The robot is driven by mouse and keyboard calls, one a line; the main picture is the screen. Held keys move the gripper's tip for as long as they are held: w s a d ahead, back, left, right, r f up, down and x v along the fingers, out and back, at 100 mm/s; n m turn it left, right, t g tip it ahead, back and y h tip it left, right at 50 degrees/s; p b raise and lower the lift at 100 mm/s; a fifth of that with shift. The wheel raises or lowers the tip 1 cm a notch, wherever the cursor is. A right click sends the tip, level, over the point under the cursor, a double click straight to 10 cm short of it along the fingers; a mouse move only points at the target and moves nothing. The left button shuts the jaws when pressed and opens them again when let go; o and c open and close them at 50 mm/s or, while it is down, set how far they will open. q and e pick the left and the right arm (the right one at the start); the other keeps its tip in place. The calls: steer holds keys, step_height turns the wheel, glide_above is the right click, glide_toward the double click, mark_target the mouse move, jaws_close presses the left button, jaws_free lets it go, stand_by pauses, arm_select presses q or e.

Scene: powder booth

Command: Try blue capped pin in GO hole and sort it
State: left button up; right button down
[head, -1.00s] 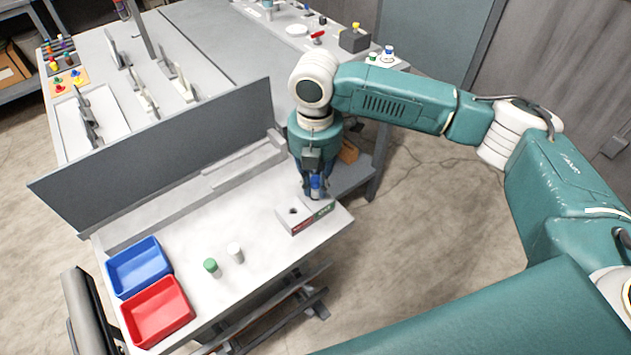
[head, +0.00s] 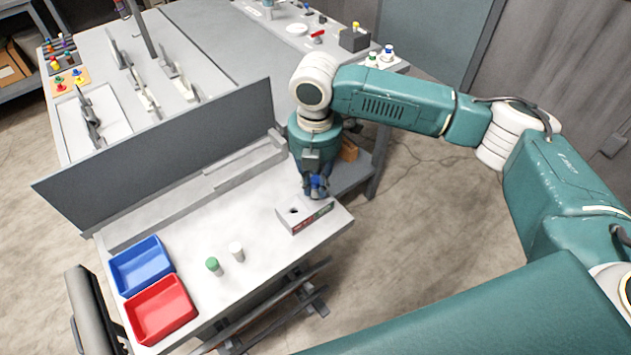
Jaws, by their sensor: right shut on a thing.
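The blue capped pin (head: 317,181) is between the fingers of my right gripper (head: 317,190), which is shut on it. Only some of the blue cap shows, and the fingers hide its lower part. It is over the right, green-labelled end of the grey gauge block (head: 284,219). I cannot tell how deep the pin sits in a hole there. The block's other hole (head: 293,210), behind the red label, is in plain view and empty. A blue bin (head: 112,275) and a red bin (head: 128,318) stand at the table's left end. My left gripper is out of view.
A green capped pin (head: 213,266) and a white capped pin (head: 236,251) stand on the white table (head: 190,268) between the bins and the block. A grey upright panel (head: 160,150) runs along the table's back. The tabletop between the pins and panel is clear.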

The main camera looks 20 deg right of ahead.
mark_target(315, 179)
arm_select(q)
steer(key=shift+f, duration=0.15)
arm_select(e)
steer(key=shift+f, duration=0.65)
stand_by(0.4)
stand_by(0.9)
steer(key=shift+r+p, duration=3)
steer(key=shift+p, duration=0.05)
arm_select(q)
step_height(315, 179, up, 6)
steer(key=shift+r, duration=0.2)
